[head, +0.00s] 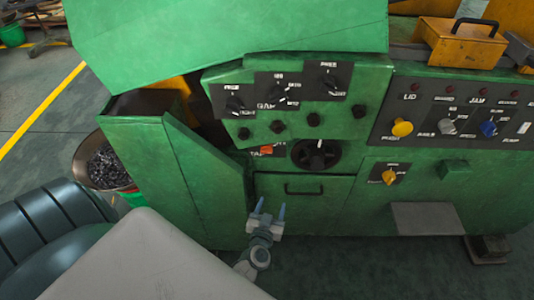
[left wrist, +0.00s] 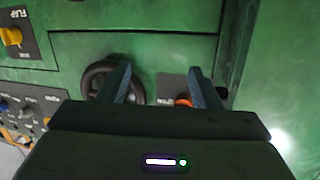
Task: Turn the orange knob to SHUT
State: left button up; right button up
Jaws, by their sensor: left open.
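The orange knob (head: 267,149) is small and sits on a dark label plate on the green machine's front, just left of a black round wheel (head: 316,156). The label is too small to read surely, so I cannot tell its setting. My left gripper (head: 270,207) is open and empty, below the knob in the head view, fingers pointing up toward the panel. In the left wrist view the orange knob (left wrist: 182,100) shows between the open fingers of the left gripper (left wrist: 158,82), close beside the right-hand finger and partly hidden. My right gripper is not in view.
The black wheel (left wrist: 97,76) is partly behind the left-hand finger. A door handle (head: 304,189) lies below it. A yellow knob (head: 389,176), another yellow knob (head: 402,128) and a blue knob (head: 488,129) are to the right. An open green door (head: 205,185) stands left.

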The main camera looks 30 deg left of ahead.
aim_at(266, 153)
pick_arm(q)
jog(key=a+r+n+y, duration=0.3)
jog(key=r+y, duration=0.1)
jog(key=r, duration=0.8)
jog(key=p+x, duration=0.1)
jog(key=x, duration=0.9)
jog(key=shift+w+f, duration=0.1)
jog(key=shift+w, duration=0.3)
jog(key=shift+w+a, duration=0.2)
jog(key=shift+w, duration=0.1)
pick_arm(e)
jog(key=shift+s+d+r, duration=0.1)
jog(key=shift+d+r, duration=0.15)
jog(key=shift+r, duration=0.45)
pick_arm(q)
jog(key=shift+c, duration=0.5)
jog(key=c, duration=0.9)
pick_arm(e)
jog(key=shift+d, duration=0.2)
